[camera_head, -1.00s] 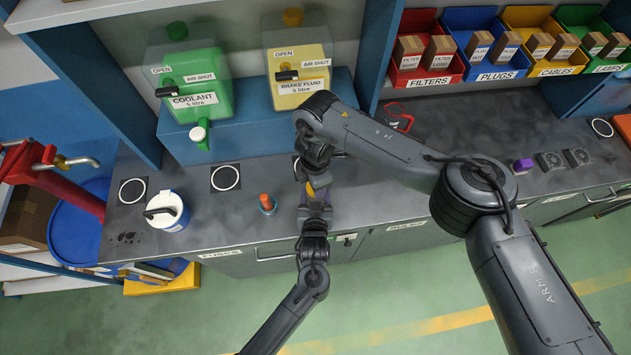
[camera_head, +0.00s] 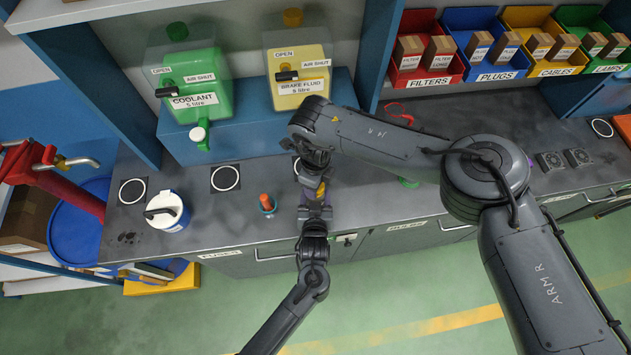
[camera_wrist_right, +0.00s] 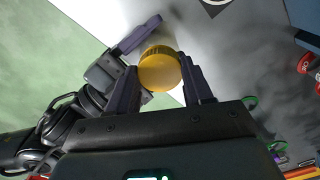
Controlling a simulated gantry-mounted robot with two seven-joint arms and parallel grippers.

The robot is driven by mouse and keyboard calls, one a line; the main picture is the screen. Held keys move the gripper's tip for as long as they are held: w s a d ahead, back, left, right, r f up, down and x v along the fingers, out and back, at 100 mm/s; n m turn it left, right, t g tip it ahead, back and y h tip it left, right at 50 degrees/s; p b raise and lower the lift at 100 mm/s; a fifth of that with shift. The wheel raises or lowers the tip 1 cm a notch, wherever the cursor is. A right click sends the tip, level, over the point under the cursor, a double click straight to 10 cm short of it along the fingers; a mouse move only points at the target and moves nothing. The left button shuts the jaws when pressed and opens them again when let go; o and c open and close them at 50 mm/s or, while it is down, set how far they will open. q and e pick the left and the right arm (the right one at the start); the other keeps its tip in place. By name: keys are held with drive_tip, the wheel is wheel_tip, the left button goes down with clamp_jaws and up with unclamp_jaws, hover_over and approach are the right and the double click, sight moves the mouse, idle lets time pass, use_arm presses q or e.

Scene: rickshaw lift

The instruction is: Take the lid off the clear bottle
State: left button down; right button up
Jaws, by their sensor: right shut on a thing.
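The yellow lid (camera_wrist_right: 160,72) is between the two fingers of my right gripper (camera_wrist_right: 165,85), which is shut on it. In the head view my right gripper (camera_head: 320,180) points down at the bench's front edge, with a bit of yellow at its tip. My left gripper (camera_head: 314,212) comes up from below, just under the right one. One purple finger of it shows beside the lid in the right wrist view (camera_wrist_right: 138,36). Whether lid and bottle touch cannot be told.
Green coolant (camera_head: 190,90) and yellow brake fluid (camera_head: 298,75) tanks stand behind. My right arm crosses the bench's right half.

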drive_tip(key=shift+n, duration=1.2)
drive_tip(key=shift+r, duration=0.3)
drive_tip(key=shift+r, duration=0.85)
drive_tip(key=shift+r, duration=2)
use_arm(q)
drive_tip(key=shift+c, duration=0.8)
unclamp_jaws()
drive_tip(key=shift+s, duration=0.15)
